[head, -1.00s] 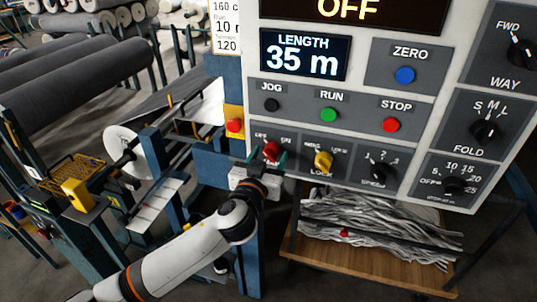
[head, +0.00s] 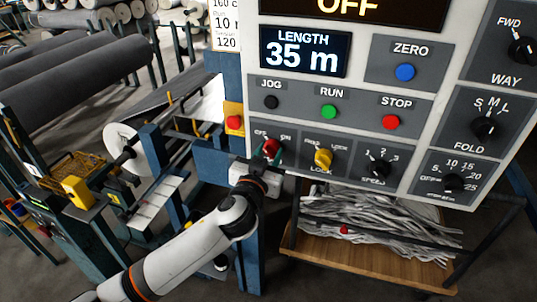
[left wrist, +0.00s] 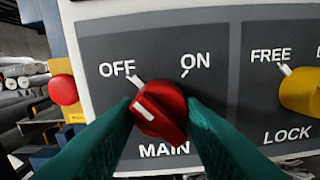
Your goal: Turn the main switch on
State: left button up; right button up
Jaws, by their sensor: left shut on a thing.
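The red main switch (left wrist: 160,112) sits between the OFF and ON labels in the left wrist view, and its white pointer line aims up-left toward OFF. It also shows on the panel in the head view (head: 272,147). My left gripper (left wrist: 160,115) is shut on the red knob, with a green finger on each side of it. In the head view my left gripper (head: 268,158) reaches up to the knob from below. The display at the top of the panel (head: 347,8) reads OFF. My right gripper is not in view.
The yellow lock knob (head: 323,158) is just right of the main switch, pointing near FREE. The speed knob (head: 379,168) is further right. Jog, run (head: 329,111) and stop buttons are above. A red button on a yellow box (head: 234,122) is close on the left.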

pick_arm(q)
jog(key=m, duration=0.3)
jog(key=m+p, duration=0.2)
jog(key=m, duration=0.3)
jog(key=shift+r, duration=0.1)
jog(key=m+p, duration=0.1)
jog(key=m, duration=0.3)
jog(key=shift+p, duration=0.35)
jog(key=shift+m+p, duration=0.85)
jog(key=shift+m, duration=1.65)
jog(key=o, duration=1)
jog(key=shift+a, duration=0.1)
